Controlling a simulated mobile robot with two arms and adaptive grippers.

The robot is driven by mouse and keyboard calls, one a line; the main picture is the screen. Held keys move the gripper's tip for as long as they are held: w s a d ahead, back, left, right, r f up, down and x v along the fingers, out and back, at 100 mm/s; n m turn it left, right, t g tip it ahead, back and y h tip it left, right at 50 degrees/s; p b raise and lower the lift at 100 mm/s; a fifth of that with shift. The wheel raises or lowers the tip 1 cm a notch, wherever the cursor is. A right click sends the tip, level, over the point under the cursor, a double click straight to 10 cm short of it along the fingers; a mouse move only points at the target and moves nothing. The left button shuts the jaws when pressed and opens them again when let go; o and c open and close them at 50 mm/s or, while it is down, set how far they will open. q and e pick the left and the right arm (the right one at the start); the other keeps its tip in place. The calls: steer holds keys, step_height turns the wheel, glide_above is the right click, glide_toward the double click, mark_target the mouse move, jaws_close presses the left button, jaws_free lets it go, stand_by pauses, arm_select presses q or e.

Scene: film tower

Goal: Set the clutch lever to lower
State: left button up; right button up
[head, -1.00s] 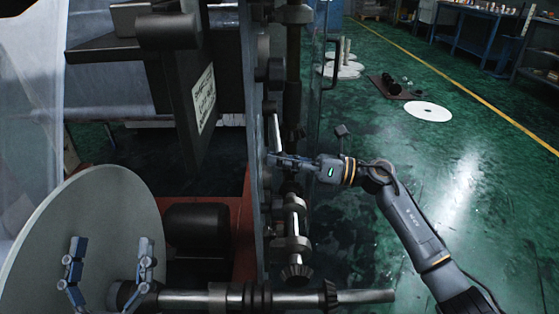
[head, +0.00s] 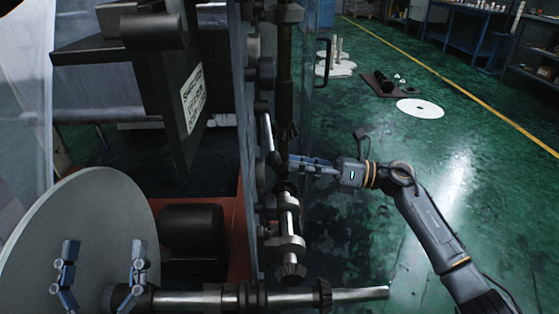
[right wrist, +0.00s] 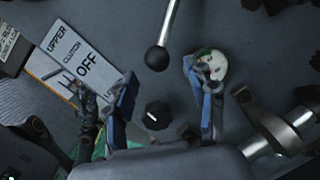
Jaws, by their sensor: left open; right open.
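The clutch lever is a thin metal rod ending in a black ball knob (right wrist: 157,58). In the right wrist view its rod runs upward from the ball; in the head view the ball (head: 273,158) hangs at the rod's lower end beside the machine panel. A white clutch label (right wrist: 85,62) reads UPPER and OFF, its lower word partly hidden. My right gripper (head: 292,163) is open at the panel, with the ball in the gap between its fingertips in the wrist view; I cannot tell whether they touch. My left gripper (head: 103,250) is open in front of a large grey disc.
A small black knob (right wrist: 157,115) lies below the ball. Shafts and bevel gears (head: 290,235) line the panel near my right gripper. The large disc (head: 95,205) fills the lower left. Open green floor (head: 400,150) lies to the right.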

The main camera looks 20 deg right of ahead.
steer(key=v, duration=0.6)
stand_by(0.4)
